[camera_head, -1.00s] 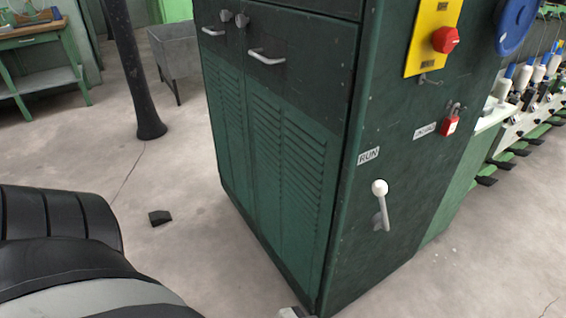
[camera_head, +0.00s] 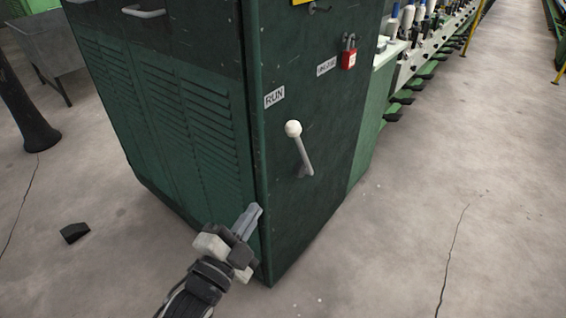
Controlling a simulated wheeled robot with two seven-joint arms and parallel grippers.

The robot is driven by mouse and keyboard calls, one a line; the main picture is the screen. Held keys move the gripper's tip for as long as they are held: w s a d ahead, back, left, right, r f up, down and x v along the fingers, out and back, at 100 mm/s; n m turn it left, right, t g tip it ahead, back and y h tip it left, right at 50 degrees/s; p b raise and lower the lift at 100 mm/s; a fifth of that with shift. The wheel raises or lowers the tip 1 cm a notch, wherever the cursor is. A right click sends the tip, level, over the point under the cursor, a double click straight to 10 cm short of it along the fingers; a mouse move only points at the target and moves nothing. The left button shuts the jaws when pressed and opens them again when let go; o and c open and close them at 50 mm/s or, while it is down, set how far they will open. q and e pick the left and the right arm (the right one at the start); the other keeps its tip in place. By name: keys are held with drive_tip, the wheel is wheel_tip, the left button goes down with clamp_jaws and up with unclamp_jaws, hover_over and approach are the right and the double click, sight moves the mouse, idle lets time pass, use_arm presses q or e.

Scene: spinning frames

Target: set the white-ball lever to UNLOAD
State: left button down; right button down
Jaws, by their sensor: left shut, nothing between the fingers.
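The white-ball lever is on the right face of the green cabinet (camera_head: 285,220). Its white ball (camera_head: 293,128) is at the upper left end of the grey shaft (camera_head: 303,154), tilted toward the RUN label (camera_head: 274,96). A second label (camera_head: 327,66), likely UNLOAD but too small to read surely, sits up and right of the ball. My left gripper (camera_head: 254,212) is shut and empty, below and left of the lever, near the cabinet's front corner and apart from the ball. My right gripper is not in view.
A red padlock (camera_head: 349,59) hangs beside the second label. Spinning machinery (camera_head: 420,45) runs back at the upper right. A dark wedge (camera_head: 75,232) lies on the floor at left, near a black post (camera_head: 30,110). Floor at right is open.

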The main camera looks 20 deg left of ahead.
sight(290, 135)
use_arm(q)
drive_tip(key=m+t, duration=0.1)
drive_tip(key=m, duration=0.1)
drive_tip(key=r+m, duration=0.1)
drive_tip(key=w+r+m+t+h+b, duration=0.1)
drive_tip(key=m, duration=0.1)
drive_tip(key=shift+a+m+t, duration=0.15)
drive_tip(key=shift+m+t, duration=0.15)
drive_tip(key=x, duration=1.4)
drive_tip(key=shift+p, duration=0.3)
